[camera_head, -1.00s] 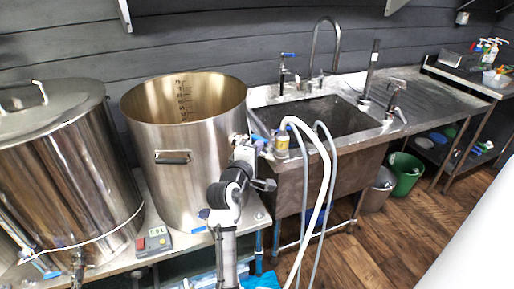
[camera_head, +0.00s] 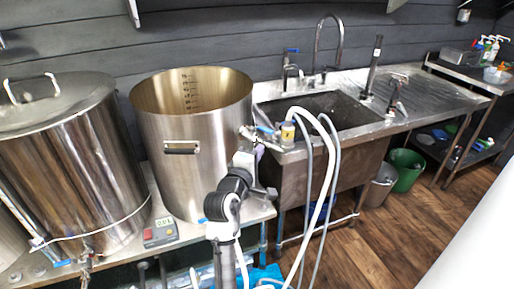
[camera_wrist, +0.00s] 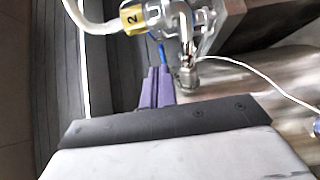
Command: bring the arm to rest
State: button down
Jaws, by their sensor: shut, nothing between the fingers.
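My gripper shows in the wrist view as two purple fingers (camera_wrist: 157,74) pressed together with nothing between them. Just beyond the fingertips are a metal valve fitting (camera_wrist: 187,75) with a blue lever and a clear hose end with a yellow tag (camera_wrist: 133,17) marked 2. I cannot tell whether the fingers touch the fitting. In the head view my arm rises from the bottom in front of the open steel pot (camera_head: 192,140), its end beside the pot's valve. The fingers are not clear there.
A lidded steel kettle (camera_head: 70,170) stands at left. The steel sink (camera_head: 315,165) is at right, with pale hoses (camera_head: 328,170) hanging over its front. A small scale display (camera_head: 160,232) sits on the bench. Green (camera_head: 405,172) and grey buckets stand below. The wooden floor at right is open.

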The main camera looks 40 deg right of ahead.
jog(key=shift+s+a+b, duration=0.15)
jog(key=shift+s+a, duration=0.3)
jog(key=shift+s, duration=0.35)
jog(key=shift+s+a+b, duration=0.2)
jog(key=shift+s+a, duration=0.2)
jog(key=shift+s, duration=0.4)
jog(key=shift+s+a+b, duration=0.15)
jog(key=shift+s+a, duration=0.3)
jog(key=shift+s, duration=0.35)
